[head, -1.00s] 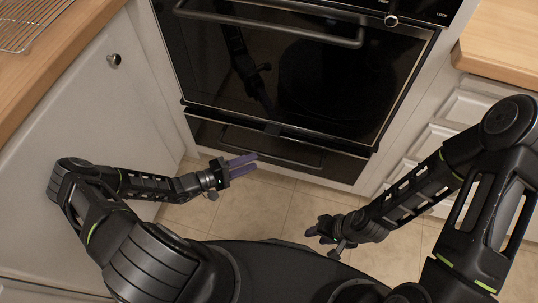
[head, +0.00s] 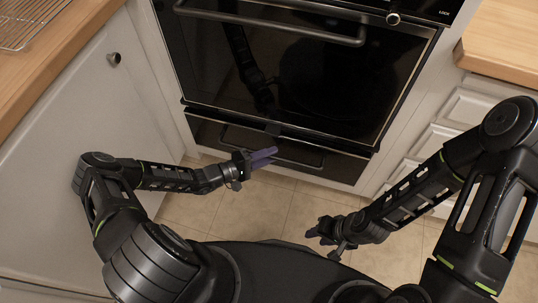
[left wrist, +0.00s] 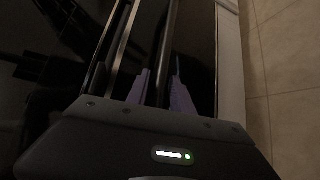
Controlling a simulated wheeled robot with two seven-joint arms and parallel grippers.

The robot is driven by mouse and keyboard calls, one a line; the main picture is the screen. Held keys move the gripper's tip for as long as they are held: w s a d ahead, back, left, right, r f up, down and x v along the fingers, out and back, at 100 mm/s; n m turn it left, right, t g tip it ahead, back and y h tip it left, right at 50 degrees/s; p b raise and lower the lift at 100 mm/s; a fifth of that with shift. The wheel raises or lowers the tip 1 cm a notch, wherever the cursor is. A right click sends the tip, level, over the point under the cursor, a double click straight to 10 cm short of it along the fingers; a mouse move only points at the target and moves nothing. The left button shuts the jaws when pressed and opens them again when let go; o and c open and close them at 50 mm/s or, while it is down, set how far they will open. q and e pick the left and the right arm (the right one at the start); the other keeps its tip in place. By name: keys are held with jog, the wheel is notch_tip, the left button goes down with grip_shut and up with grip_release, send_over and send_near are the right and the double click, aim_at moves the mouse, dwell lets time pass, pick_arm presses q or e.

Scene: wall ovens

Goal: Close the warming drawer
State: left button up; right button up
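The warming drawer (head: 340,166) is the low dark panel under the oven, with a bar handle (head: 300,162) across its front. Its front looks nearly in line with the oven; I cannot tell how large any gap is. My left gripper (head: 272,156) is at the drawer front, its purple fingers over the handle area. In the left wrist view the left gripper (left wrist: 160,88) has its fingers apart, with a dark bar, apparently the handle, running between them. Contact is unclear. My right gripper (head: 316,232) hangs low over the floor, away from the drawer; its fingers are too small to read.
The black oven door (head: 300,75) with its own handle (head: 270,28) is above the drawer. A white cabinet (head: 80,150) stands on the left and white drawers (head: 440,135) on the right. Tiled floor (head: 275,205) is clear in front.

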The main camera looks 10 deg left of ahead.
pick_arm(q)
grip_shut()
dwell(1.1)
